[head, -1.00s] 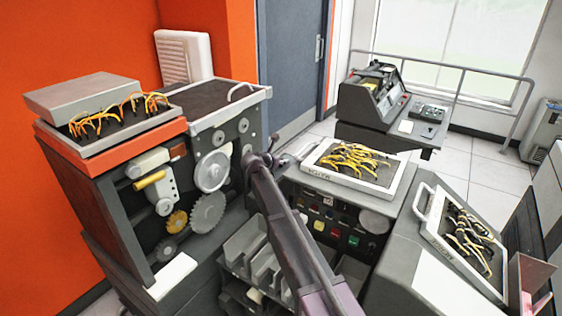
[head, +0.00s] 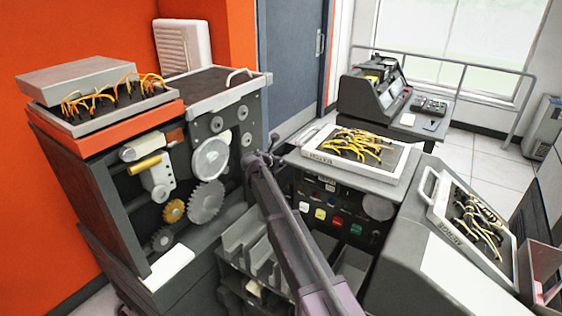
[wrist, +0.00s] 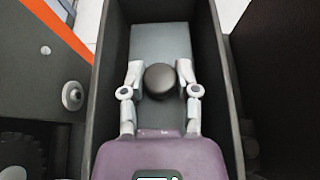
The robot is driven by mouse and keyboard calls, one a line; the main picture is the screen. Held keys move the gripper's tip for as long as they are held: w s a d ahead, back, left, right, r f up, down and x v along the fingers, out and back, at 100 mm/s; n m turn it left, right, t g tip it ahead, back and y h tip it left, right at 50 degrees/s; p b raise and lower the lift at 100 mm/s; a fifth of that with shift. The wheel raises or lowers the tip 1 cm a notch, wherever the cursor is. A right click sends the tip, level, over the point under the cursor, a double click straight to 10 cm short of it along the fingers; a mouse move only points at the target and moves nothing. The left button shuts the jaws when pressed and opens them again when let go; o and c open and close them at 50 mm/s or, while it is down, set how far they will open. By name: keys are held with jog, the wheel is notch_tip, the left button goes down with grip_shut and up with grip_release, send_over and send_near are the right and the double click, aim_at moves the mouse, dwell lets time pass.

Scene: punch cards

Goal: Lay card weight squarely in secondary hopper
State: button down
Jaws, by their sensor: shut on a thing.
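In the wrist view my gripper (wrist: 160,78) is shut on the dark round knob of the card weight (wrist: 161,42). The weight appears as a flat blue-grey plate, its near end hidden under my gripper. It lies between the dark side walls of a narrow hopper (wrist: 107,88), lengthwise with them and looking roughly parallel. A narrow dark strip shows along each side. I cannot tell whether the plate touches the hopper floor. In the head view my arm crosses the middle, and the gripper, weight and that hopper cannot be made out.
A card machine with gears (head: 206,203) stands at the left. In the wrist view a dark panel with a round metal knob (wrist: 72,96) stands close left of the hopper.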

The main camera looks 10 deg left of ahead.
jog(key=shift+f+b, duration=0.3)
jog(key=shift+f, duration=0.15)
jog(key=shift+c, duration=1.3)
grip_release()
jog(key=shift+r, duration=0.1)
